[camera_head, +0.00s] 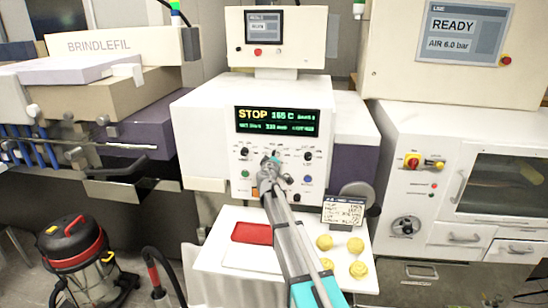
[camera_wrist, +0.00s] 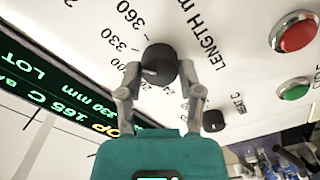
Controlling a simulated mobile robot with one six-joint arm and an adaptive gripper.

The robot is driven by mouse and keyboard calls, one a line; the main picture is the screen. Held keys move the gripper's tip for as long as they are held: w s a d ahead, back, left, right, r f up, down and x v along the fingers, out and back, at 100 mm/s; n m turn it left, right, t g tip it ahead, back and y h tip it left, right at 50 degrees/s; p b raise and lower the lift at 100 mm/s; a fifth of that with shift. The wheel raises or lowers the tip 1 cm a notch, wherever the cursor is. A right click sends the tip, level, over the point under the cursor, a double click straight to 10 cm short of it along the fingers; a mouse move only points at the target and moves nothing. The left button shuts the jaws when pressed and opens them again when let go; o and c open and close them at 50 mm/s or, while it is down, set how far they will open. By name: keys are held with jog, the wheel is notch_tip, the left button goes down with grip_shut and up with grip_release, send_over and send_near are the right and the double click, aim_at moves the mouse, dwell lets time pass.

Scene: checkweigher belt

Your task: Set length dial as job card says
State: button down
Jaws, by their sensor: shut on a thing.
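The length dial (camera_wrist: 159,64) is a black round knob on the white panel, beside the printed words LENGTH mm and a scale showing 330 and 360. Its white mark faces left and down in the wrist view; the exact value it meets is unclear. My gripper (camera_wrist: 161,72) is shut on the dial, one finger on each side. In the head view my gripper (camera_head: 270,162) reaches the panel front and hides the dial. A small dark-headed card (camera_head: 343,211) stands at the tray's right; its lines are too small to read.
The panel display (camera_head: 284,121) shows STOP and 165 C; the wrist view shows 330 mm on it. A smaller black knob (camera_wrist: 214,121), a red button (camera_wrist: 296,35) and a green button (camera_wrist: 294,89) are near the dial. Yellow lumps (camera_head: 356,245) and a red tray (camera_head: 252,233) lie below.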

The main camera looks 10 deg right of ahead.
dwell(0.3)
jog(key=shift+c, duration=1.3)
grip_release()
jog(key=v, duration=1.2)
